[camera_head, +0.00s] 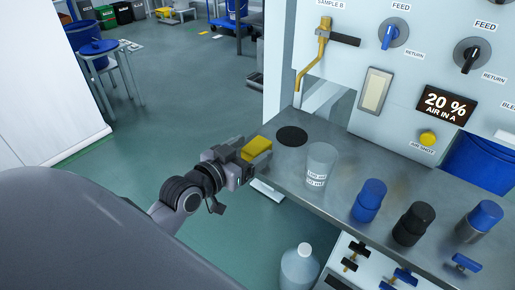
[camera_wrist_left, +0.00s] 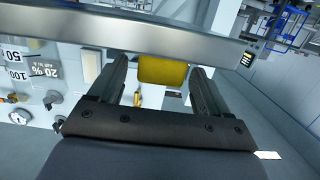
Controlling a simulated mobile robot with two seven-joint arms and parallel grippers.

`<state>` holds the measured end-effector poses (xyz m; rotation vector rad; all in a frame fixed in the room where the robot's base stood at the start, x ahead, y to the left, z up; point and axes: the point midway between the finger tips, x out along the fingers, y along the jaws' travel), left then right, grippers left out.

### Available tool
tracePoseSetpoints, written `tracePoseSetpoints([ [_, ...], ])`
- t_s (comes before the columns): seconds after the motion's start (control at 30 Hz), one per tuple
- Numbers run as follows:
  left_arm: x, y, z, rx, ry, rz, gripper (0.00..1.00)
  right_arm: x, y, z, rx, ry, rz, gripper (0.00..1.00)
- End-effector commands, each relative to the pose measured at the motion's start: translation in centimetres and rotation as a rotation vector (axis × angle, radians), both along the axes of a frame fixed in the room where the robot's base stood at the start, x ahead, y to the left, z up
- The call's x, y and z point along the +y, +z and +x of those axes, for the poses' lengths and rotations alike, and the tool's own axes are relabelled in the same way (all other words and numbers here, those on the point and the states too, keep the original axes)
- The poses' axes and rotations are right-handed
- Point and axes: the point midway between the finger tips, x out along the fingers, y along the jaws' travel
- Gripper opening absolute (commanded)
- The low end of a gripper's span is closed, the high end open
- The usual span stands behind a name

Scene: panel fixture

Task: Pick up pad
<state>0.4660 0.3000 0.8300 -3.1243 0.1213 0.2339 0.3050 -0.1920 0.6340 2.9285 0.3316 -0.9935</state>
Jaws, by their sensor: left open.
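The yellow pad (camera_head: 257,146) is at the left edge of the grey metal shelf in the head view. My left gripper (camera_head: 243,156) is right at it, coming from the left. In the left wrist view the pad (camera_wrist_left: 163,70) shows between the two dark fingers of my left gripper (camera_wrist_left: 160,76), with a gap on each side. The gripper is open; the pad's far side is hidden. My right gripper is not in view.
On the shelf (camera_head: 330,204) stand a clear labelled beaker (camera_head: 320,162) and blue- and black-topped cylinders (camera_head: 368,200). A black disc (camera_head: 291,136) lies behind the pad. A panel (camera_head: 400,75) with knobs rises behind. A clear bottle (camera_head: 299,268) stands below the shelf's front edge.

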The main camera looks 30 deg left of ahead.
Motion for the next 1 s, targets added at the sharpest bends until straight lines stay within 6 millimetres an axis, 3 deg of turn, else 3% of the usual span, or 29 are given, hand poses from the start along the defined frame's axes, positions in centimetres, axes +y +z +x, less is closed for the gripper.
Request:
tracePoseSetpoints([
  [0.3,-0.4,-0.9,3.8,-0.002,-0.001,-0.002,0.78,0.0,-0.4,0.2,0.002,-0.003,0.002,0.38],
  [0.67,-0.4,-1.0,4.5,0.0,-0.001,0.0,0.78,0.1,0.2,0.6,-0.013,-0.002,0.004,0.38],
  [0.83,-0.4,-1.0,4.5,0.0,-0.001,0.0,0.23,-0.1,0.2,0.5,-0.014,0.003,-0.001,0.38],
  [1.0,-0.4,-1.0,4.5,0.0,-0.001,0.0,0.23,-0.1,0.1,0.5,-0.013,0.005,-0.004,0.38],
])
